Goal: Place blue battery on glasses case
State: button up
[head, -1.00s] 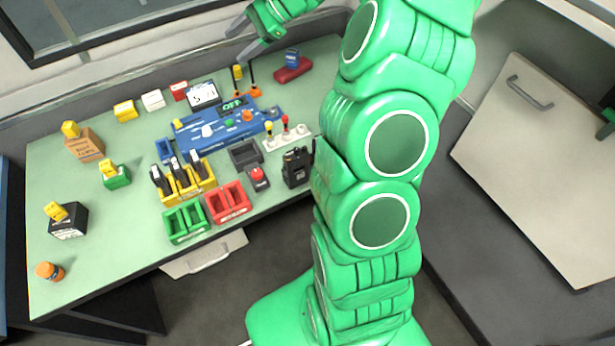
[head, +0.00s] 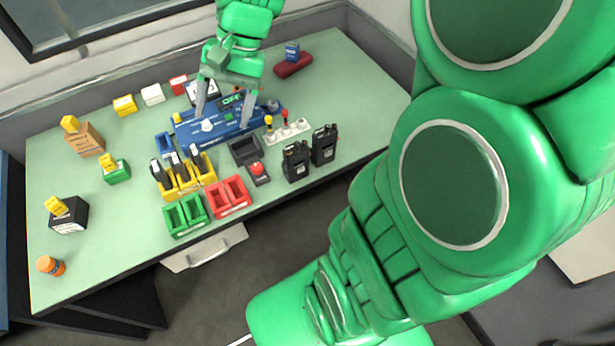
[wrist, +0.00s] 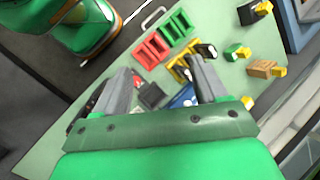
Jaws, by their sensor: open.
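My gripper (head: 223,112) is open and empty, pointing down over the blue device with the OFF display, well left of the battery and case. Its spread fingers also show in the wrist view (wrist: 162,78). I cannot make out the battery or the case in the wrist view.
The blue device (head: 190,132) lies under my gripper. A white power strip (head: 288,131), two black radios (head: 310,154), a red button (head: 257,172) and yellow, green and red bins are nearby. The table's right side is clear. Yellow-topped boxes stand at left.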

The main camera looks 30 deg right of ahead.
jog(key=s+d+f+n+h, duration=0.1)
jog(key=s+d+n+h, duration=0.1)
jog(key=s, duration=0.7)
jog(key=s+d+f+n+h, duration=0.1)
jog(key=s+d+n+h, duration=0.2)
jog(key=s, duration=0.7)
jog(key=shift+d+f+n, duration=0.25)
jog(key=shift+d+n, duration=0.05)
jog(key=shift+d, duration=0.3)
